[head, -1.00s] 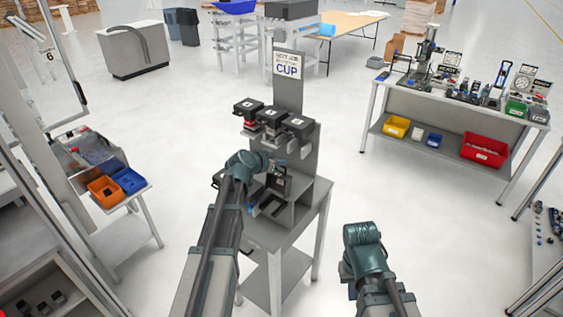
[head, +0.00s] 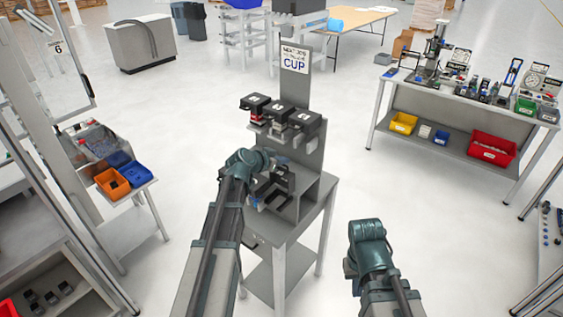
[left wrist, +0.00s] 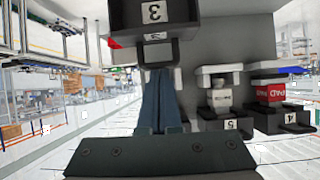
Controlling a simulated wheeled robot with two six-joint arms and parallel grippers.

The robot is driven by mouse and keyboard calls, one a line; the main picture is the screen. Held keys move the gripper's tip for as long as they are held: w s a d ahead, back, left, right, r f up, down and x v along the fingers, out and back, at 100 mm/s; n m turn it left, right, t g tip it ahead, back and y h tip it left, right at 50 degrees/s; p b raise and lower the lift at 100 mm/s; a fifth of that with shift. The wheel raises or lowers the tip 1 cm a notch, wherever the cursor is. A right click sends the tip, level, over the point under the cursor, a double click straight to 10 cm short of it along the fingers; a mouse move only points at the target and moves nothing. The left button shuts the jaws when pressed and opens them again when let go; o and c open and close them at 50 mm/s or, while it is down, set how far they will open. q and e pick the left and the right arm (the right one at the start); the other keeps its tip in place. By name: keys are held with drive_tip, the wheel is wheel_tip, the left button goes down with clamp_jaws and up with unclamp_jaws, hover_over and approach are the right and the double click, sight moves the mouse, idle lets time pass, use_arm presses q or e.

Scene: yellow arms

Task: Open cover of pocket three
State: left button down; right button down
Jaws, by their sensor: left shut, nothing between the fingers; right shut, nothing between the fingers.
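A dark box marked 3 (left wrist: 155,14) shows at the top of the left wrist view, with a dark squared loop or tab (left wrist: 143,52) below it. My left gripper (left wrist: 160,72) is shut and empty, its blue-grey fingers together and their tips at or very near that loop; I cannot tell whether they touch. In the head view, my left arm's wrist (head: 246,162) is in front of the grey pocket stand (head: 310,158) and hides part of its lower pockets. My right arm's wrist (head: 368,240) is right of the stand, its fingers hidden.
Dark boxes marked 5 (left wrist: 229,124) and 4 (left wrist: 288,119) lie right of the fingers in the left wrist view. A bench with bins (head: 455,98) stands at right. The floor between is clear.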

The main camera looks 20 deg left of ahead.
use_arm(q)
drive_tip(key=shift+w+d, duration=0.1)
drive_tip(key=shift+w, duration=0.25)
drive_tip(key=shift+r, duration=0.15)
drive_tip(key=shift+w+d+r+p, duration=0.25)
drive_tip(key=shift+w+r+p, duration=0.1)
drive_tip(key=shift+r+p, duration=0.3)
drive_tip(key=p+v, duration=0.4)
drive_tip(key=v, duration=0.5)
drive_tip(key=shift+s+p, duration=0.15)
drive_tip(key=shift+p, duration=0.25)
